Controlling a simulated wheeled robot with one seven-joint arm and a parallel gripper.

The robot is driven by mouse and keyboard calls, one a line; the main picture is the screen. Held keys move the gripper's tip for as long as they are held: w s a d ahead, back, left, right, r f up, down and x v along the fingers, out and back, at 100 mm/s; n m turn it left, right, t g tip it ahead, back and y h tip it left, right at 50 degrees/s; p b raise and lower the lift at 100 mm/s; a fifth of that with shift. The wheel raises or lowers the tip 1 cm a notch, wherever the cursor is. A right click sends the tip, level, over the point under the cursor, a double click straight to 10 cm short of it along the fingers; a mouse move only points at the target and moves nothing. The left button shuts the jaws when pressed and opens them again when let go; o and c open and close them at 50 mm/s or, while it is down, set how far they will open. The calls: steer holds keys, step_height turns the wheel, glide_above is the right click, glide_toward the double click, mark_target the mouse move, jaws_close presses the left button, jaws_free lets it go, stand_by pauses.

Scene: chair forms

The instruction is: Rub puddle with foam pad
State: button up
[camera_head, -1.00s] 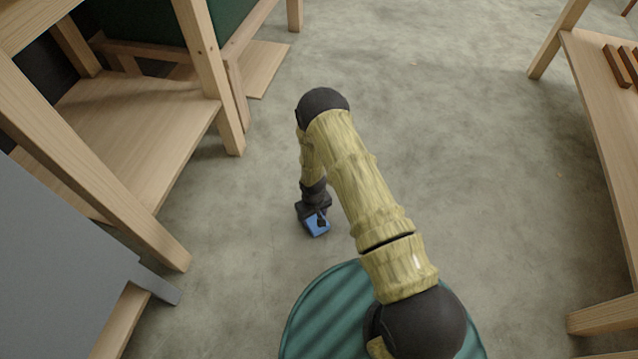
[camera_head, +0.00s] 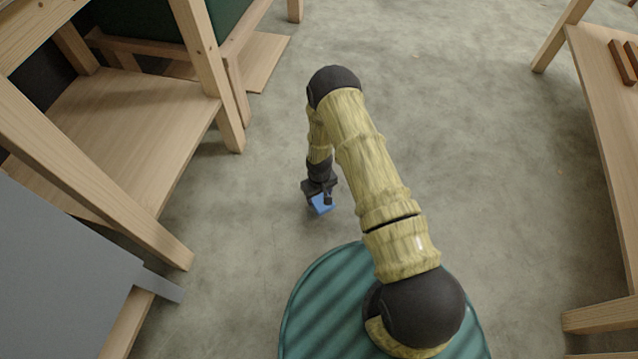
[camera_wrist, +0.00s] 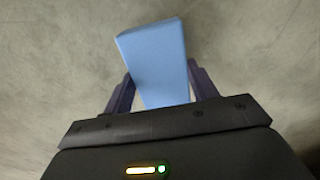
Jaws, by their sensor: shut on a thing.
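The foam pad (camera_head: 321,207) is a blue block, held in my gripper (camera_head: 325,200) low over the grey floor in the head view. In the wrist view the pad (camera_wrist: 155,55) stands out past the two dark fingers of my gripper (camera_wrist: 158,88), which are shut on its sides. I cannot tell whether the pad touches the floor. I cannot make out a clear puddle; the floor shows only faint darker mottling.
A wooden frame with a low shelf (camera_head: 120,135) stands at the left, with a grey panel (camera_head: 60,275) in front of it. A wooden bench (camera_head: 605,110) with brown slats stands at the right. The concrete floor (camera_head: 480,150) between them is clear.

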step_height(320, 180, up, 3)
steer(key=shift+d+p, duration=0.1)
steer(key=shift+p, duration=0.9)
steer(key=shift+w+r+p, duration=0.15)
steer(key=shift+r+p, duration=0.55)
steer(key=shift+r, duration=0.15)
steer(key=shift+r, duration=0.1)
steer(key=d+r+m+p, duration=0.1)
steer(key=d+r+p, duration=0.2)
steer(key=r, duration=1)
steer(key=w+d+r+m+p, duration=0.1)
steer(key=d+r+p, duration=0.3)
steer(key=r, duration=0.9)
steer(key=d+r+m+p, duration=0.3)
steer(key=r+p, duration=0.3)
steer(key=r, duration=0.7)
steer(key=shift+w+d+r+p, duration=0.3)
steer(key=shift+w+p, duration=0.05)
steer(key=shift+a, duration=0.1)
